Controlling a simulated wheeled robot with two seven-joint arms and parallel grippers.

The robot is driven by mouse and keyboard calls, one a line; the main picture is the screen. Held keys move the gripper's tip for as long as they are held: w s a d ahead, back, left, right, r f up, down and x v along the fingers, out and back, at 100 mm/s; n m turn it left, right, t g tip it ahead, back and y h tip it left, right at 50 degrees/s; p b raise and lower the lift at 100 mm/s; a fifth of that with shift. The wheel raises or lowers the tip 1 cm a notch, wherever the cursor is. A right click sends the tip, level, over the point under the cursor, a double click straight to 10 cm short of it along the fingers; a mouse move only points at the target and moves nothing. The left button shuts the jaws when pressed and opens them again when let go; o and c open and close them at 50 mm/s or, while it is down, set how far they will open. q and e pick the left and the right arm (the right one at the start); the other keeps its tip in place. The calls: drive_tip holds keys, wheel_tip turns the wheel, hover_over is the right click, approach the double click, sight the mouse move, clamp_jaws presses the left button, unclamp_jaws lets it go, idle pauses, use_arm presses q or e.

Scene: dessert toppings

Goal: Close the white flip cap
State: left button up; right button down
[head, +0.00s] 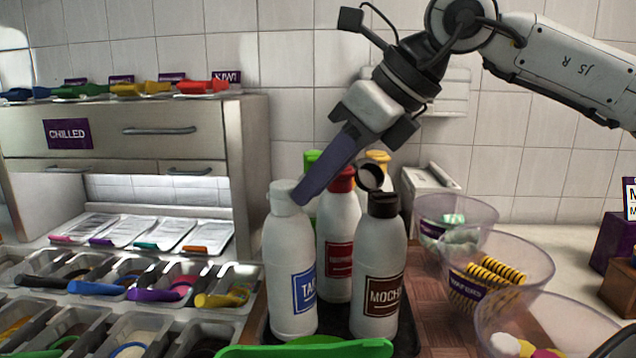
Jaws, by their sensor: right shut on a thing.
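The bottle with the white flip cap (281,197) stands upright at the left front of a bottle group; its white body (290,260) has a blue label. The cap's lid looks down on its top, but the fingers cover its right side. My right gripper (301,197) comes from the upper right, its long purplish fingers slanting down to the cap. They are shut, with their tips on the cap's right edge; the exact contact is hidden. My left gripper is not in view.
A brown-capped bottle (381,270) with its round lid flipped up and a red-capped bottle (338,250) stand close to the right. Green and yellow caps show behind. Clear bowls (500,265) are at right, topping trays (170,275) at left, a green object (305,348) in front.

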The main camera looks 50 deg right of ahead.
drive_tip(key=c, duration=1.4)
unclamp_jaws()
drive_tip(key=shift+w+f, duration=0.1)
drive_tip(key=shift+f, duration=0.15)
drive_tip(key=shift+c, duration=0.2)
drive_tip(key=shift+r, duration=0.1)
drive_tip(key=v, duration=1)
drive_tip(key=shift+p, duration=0.4)
